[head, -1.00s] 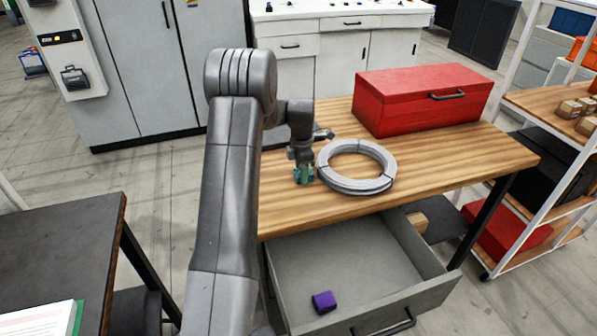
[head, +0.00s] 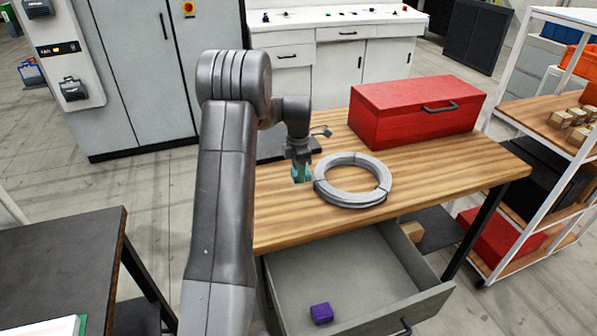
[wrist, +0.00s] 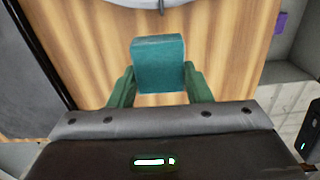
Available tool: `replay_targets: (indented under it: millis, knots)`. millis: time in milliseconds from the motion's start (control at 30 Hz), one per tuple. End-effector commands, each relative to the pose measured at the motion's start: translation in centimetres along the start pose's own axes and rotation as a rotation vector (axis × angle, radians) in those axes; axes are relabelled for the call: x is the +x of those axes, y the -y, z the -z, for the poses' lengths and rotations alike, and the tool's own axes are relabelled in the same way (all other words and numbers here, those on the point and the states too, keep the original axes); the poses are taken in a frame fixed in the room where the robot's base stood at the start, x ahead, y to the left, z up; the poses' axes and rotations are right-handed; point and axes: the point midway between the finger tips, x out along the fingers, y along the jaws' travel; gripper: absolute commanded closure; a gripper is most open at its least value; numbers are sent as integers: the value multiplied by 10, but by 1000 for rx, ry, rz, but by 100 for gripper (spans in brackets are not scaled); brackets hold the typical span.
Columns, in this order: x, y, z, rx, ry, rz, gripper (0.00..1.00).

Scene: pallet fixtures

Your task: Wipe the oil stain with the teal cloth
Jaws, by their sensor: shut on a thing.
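The teal cloth (wrist: 158,64) shows as a folded block between the two green fingers of my gripper (wrist: 158,88) in the wrist view. My gripper (head: 302,175) is shut on it, and in the head view it hangs over the left part of the wooden table (head: 440,168), just left of the grey ring. In the head view the cloth is small and partly hidden by the fingers. I cannot tell whether the cloth touches the tabletop. No oil stain can be made out in either view.
A grey coiled ring (head: 352,197) lies right beside my gripper. A red toolbox (head: 415,122) stands at the back of the table. An open drawer (head: 405,300) below the front edge holds a purple block (head: 321,313). The table's right part is clear.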

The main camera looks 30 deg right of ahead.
Motion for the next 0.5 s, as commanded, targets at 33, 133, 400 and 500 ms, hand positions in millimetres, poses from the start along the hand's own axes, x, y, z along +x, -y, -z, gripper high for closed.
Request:
replay_targets:
  millis: [33, 133, 400, 500]
  knots:
    - [0, 0, 0, 0, 0, 0, 74]
    - [0, 0, 0, 0, 0, 0, 74]
    - [-21, 0, 0, 0, 0, -1, 74]
    - [-29, 0, 0, 0, 1, -1, 74]
